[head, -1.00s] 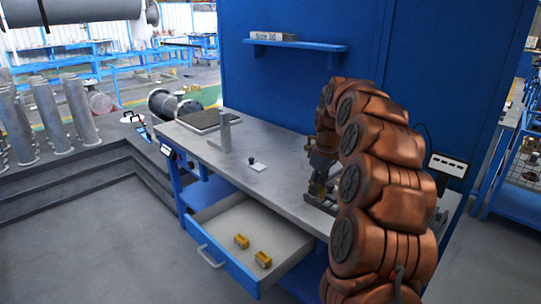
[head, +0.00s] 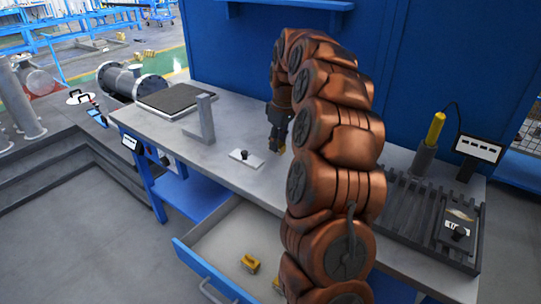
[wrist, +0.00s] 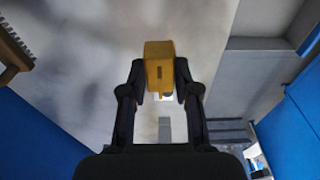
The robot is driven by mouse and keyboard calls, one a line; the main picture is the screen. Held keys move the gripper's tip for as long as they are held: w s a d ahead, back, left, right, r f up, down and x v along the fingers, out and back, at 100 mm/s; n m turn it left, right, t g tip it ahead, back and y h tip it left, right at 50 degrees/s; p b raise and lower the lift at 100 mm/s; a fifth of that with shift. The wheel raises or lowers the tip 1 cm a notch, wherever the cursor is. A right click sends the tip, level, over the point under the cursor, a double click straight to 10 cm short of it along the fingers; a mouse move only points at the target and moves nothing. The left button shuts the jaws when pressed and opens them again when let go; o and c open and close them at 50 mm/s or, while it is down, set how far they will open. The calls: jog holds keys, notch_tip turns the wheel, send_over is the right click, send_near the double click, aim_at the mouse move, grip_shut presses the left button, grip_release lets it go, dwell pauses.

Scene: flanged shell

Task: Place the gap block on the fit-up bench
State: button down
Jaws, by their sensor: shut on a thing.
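The fit-up bench (head: 160,128) has a grey top on a blue frame. My gripper (head: 273,146) is above the middle of the bench top, right of the small plate with a black knob (head: 246,158). In the wrist view my gripper (wrist: 160,88) is shut on a yellow block (wrist: 159,62), the gap block, between its two fingers.
A grey angle bracket (head: 205,125) and a dark flat plate (head: 168,100) are on the left of the bench. A slotted rack (head: 405,205) and a small display (head: 478,150) stand at the right. The open drawer (head: 213,236) holds yellow blocks (head: 250,263).

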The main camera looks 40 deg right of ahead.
aim_at(282, 146)
notch_tip(282, 146, down, 9)
jog(key=shift+a+r+p, duration=0.1)
jog(key=shift+p, duration=0.5)
jog(key=c, duration=0.8)
grip_release()
jog(key=shift+f, duration=0.2)
jog(key=shift+c, duration=0.2)
jog(key=r, duration=0.4)
jog(key=s+r+b, duration=0.1)
jog(key=r, duration=0.7)
jog(key=shift+s+d+r+b, duration=0.1)
jog(key=shift+s+d+b, duration=0.15)
jog(key=shift+b, duration=0.15)
